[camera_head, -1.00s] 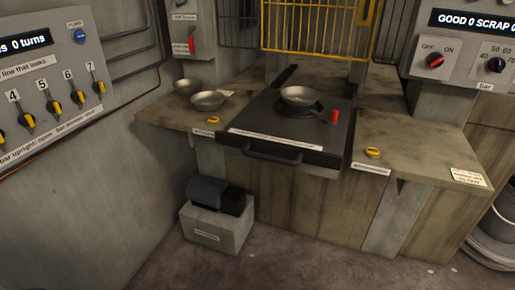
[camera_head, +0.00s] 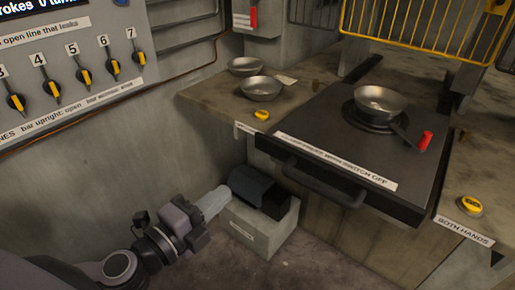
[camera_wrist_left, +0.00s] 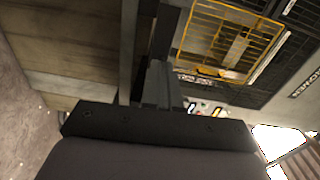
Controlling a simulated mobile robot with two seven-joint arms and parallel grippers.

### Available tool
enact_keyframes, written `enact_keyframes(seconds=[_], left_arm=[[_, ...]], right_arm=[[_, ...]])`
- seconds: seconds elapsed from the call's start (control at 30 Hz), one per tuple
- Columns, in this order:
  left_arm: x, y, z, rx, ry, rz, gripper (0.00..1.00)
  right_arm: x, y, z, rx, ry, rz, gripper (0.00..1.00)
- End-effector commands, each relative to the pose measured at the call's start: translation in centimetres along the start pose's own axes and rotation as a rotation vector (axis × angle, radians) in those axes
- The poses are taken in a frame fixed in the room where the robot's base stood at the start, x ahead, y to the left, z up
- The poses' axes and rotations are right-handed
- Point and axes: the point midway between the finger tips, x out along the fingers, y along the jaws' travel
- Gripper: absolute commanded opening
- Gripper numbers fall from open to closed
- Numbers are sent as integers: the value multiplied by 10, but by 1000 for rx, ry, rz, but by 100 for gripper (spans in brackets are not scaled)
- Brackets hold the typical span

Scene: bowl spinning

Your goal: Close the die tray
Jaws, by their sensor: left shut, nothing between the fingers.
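The die tray (camera_head: 300,128) is a flat dark slide with a black bar handle (camera_head: 322,184) on its front edge. It sticks out over the front of the bench. A metal bowl (camera_head: 380,100) sits on the round dark die (camera_head: 362,122) on the tray. A red-handled tool (camera_head: 424,141) lies beside the bowl. My left gripper (camera_head: 220,194) is shut and empty, low at the left of the tray handle and apart from it. Its fingers also show in the left wrist view (camera_wrist_left: 157,84). My right gripper is out of view.
A grey box (camera_head: 262,226) with a dark motor-like unit (camera_head: 258,190) stands on the floor near my left gripper. Two bowls (camera_head: 261,88) rest on the bench at left. Yellow buttons (camera_head: 470,205) flank the tray. A yellow guard (camera_head: 420,22) hangs behind.

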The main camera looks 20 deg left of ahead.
Motion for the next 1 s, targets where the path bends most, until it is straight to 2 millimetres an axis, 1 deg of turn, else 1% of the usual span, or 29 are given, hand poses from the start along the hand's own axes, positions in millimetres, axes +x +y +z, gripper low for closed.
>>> enact_keyframes(seconds=[0.17, 0.37, 0.67, 1.0], left_arm=[[2, -6, -1, 34, 10, -19, 0], [18, -8, -1, 32, 8, -21, 0], [55, -9, -2, 32, 8, -20, 0], [104, -10, -2, 31, 8, -19, 0]], right_arm=[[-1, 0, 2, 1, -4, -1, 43], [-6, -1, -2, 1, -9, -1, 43], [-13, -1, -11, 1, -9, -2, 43], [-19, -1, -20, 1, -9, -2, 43]])
